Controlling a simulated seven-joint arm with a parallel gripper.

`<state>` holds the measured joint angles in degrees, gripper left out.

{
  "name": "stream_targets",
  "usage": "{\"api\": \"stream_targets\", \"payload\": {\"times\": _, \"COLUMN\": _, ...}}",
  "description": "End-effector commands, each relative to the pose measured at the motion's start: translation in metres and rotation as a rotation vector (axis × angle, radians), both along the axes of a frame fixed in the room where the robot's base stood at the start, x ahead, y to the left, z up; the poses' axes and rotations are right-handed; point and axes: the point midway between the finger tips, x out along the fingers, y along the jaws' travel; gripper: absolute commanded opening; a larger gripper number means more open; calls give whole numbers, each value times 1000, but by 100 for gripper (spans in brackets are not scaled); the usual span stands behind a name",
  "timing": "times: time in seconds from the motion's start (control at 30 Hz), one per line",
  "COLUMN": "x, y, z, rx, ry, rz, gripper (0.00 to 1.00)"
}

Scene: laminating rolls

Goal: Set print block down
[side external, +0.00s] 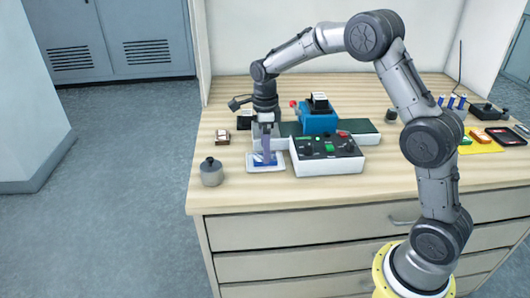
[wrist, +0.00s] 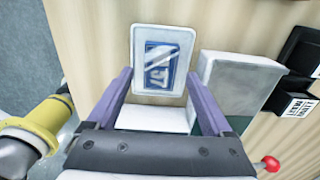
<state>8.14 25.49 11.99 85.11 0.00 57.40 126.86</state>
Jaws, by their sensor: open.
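The print block (wrist: 161,66) is a blue rectangle with white markings, seen in the wrist view lying flat on a white tray (wrist: 139,38). In the side external view the block (side external: 264,163) shows as a small blue patch on the tray (side external: 279,167) near the left front of the table. My gripper (side external: 266,154) points down over the tray. In the wrist view my gripper (wrist: 160,73) has its purple fingers spread wide, one on each side of the tray's near end. Whether the fingertips touch the tray is unclear.
A white control box (side external: 325,160) stands right of the tray, with a blue machine (side external: 318,121) behind it. A grey jar (side external: 211,173) stands to the left. A yellow sheet (side external: 483,141) lies far right.

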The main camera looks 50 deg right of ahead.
Motion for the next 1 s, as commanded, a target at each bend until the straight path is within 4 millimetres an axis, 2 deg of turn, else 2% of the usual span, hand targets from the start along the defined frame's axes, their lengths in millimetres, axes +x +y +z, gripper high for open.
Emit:
{"api": "stream_targets", "payload": {"times": 0.2, "x": 1, "y": 0, "z": 47, "rx": -1, "ry": -5, "rz": 0, "gripper": 85}}
{"api": "stream_targets", "payload": {"times": 0.4, "x": 1, "y": 0, "z": 81, "rx": -1, "ry": -4, "rz": 0, "gripper": 85}}
{"api": "stream_targets", "payload": {"times": 0.53, "x": 0, "y": 0, "z": 93, "rx": -1, "ry": -2, "rz": 0, "gripper": 85}}
{"api": "stream_targets", "payload": {"times": 0.77, "x": -1, "y": 1, "z": 101, "rx": -1, "ry": -4, "rz": 11, "gripper": 85}}
{"api": "stream_targets", "payload": {"times": 0.87, "x": -12, "y": 5, "z": 111, "rx": -4, "ry": -23, "rz": 92, "gripper": 85}}
{"api": "stream_targets", "payload": {"times": 0.97, "x": -34, "y": 13, "z": 130, "rx": -16, "ry": -63, "rz": 274, "gripper": 85}}
{"api": "stream_targets", "payload": {"times": 1.0, "x": -47, "y": 17, "z": 139, "rx": -25, "ry": -82, "rz": 371, "gripper": 85}}
